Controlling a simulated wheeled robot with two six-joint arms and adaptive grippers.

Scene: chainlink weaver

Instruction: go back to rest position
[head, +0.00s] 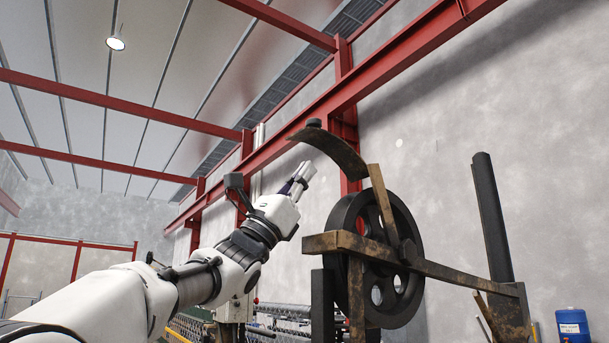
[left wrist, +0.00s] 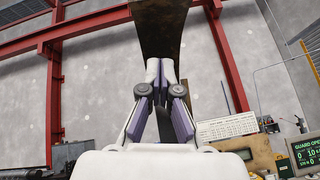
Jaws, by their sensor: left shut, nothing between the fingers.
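My left gripper (head: 301,178) is raised at the end of my white left arm, in the middle of the head view. Its fingers are shut with nothing between them. In the left wrist view the two fingertips (left wrist: 160,68) are together, in front of a curved brown metal plate (left wrist: 160,28). In the head view this curved plate (head: 333,152) is above and to the right of the fingertips. I cannot tell whether the fingers touch it. My right gripper is not in view.
A machine with a dark spoked wheel (head: 343,214), rusty beams (head: 450,273) and a black post (head: 492,215) stands right of my gripper. A blue drum (head: 573,326) is at the lower right. A control panel (left wrist: 307,153) shows in the left wrist view. Open air lies left of my arm.

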